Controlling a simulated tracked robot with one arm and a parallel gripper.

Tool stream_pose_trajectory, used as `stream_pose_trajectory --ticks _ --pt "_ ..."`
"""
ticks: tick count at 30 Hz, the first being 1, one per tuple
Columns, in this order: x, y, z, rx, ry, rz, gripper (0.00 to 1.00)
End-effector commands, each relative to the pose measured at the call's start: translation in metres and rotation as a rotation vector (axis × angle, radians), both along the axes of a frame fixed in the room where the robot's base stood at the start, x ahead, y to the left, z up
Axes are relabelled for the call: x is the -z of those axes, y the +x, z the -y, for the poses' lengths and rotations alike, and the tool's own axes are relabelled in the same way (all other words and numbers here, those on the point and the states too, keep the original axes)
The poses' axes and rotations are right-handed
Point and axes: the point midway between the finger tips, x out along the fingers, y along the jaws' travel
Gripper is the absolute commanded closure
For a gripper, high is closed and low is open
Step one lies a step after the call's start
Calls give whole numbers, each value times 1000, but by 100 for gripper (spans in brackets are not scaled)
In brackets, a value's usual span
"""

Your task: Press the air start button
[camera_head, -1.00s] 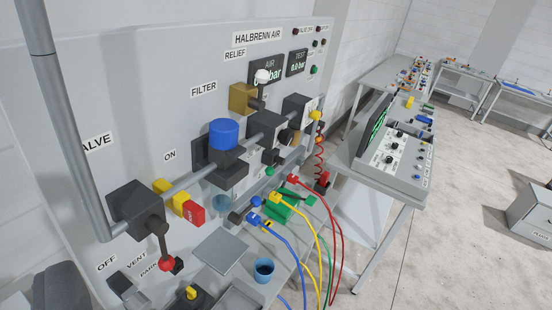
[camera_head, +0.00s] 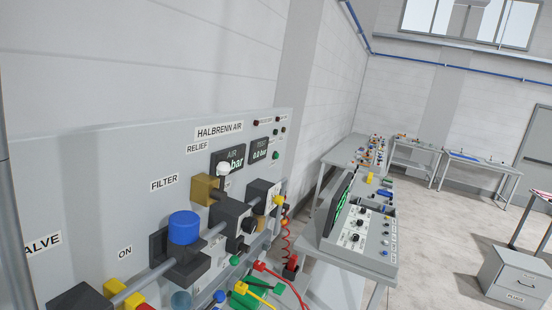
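The grey HALBRENN AIR panel (camera_head: 110,211) fills the left half of the head view. At its upper right end is a group of small buttons or lamps. A green one (camera_head: 276,155) sits right of the TEST display (camera_head: 259,149), and a dark red one (camera_head: 256,122) is above that display. Their labels are too small to read, so I cannot tell which is the air start button. The AIR display (camera_head: 228,161) is left of the TEST display and partly hidden by a white-topped fitting (camera_head: 223,169). My gripper is not in view.
A blue-capped filter (camera_head: 184,228), a brass relief part (camera_head: 205,188) and black blocks stick out from the panel. Coloured hoses lie at the bottom. A console bench (camera_head: 365,232) stands to the right, with a drawer cabinet (camera_head: 520,278) beyond open floor.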

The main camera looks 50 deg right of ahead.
Motion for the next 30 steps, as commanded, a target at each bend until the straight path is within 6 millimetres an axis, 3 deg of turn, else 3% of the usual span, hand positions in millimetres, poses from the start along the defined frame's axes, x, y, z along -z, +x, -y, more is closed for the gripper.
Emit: stream_pose_trajectory --ticks 1,4,5,30 --pt "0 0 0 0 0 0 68" --pt "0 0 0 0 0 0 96" --pt "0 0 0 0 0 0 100" --pt "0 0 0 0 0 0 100"
